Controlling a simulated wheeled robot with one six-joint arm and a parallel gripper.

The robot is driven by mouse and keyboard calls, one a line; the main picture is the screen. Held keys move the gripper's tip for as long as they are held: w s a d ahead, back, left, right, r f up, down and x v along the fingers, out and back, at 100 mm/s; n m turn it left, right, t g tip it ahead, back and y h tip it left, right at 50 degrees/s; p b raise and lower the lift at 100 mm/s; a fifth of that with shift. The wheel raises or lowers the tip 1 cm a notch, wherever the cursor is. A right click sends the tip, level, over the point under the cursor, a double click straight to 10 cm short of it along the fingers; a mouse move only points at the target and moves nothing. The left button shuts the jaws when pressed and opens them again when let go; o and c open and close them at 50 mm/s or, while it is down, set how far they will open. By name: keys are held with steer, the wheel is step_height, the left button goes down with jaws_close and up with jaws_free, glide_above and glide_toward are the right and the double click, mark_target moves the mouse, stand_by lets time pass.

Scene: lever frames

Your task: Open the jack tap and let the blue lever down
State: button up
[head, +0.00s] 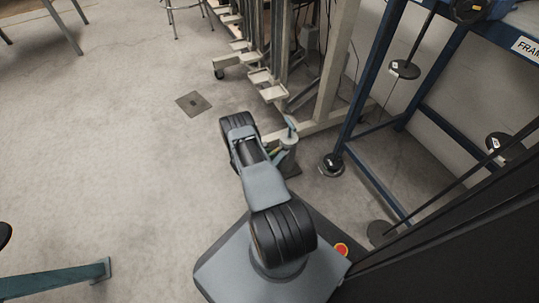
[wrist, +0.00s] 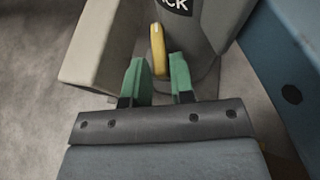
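The jack (wrist: 205,35) is a grey cylinder with a partly cut-off black label at the top of the wrist view. Its yellow tap handle (wrist: 158,48) hangs down its side. My gripper (wrist: 161,68) has two green fingers, open, with the lower end of the tap handle between them. The handle is close to the left finger; I cannot tell whether they touch, and a gap shows on the right. In the head view the jack (head: 289,143) is a short grey post with a bluish top, and my gripper (head: 275,154) is beside it, partly hidden by my arm. I cannot identify the blue lever for certain.
A blue frame (head: 357,85) with dark rods and round weights (head: 404,69) stands right of the jack. A beige frame (head: 333,75) stands just behind it. The floor on the left is mostly clear.

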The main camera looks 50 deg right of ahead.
jaws_close()
steer(key=shift+s+n+t+p, duration=0.25)
steer(key=shift+n+t+p, duration=0.3)
steer(key=shift+n+t, duration=0.2)
steer(key=shift+o, duration=1.9)
jaws_free()
steer(key=p+v, duration=0.5)
steer(key=v, duration=0.9)
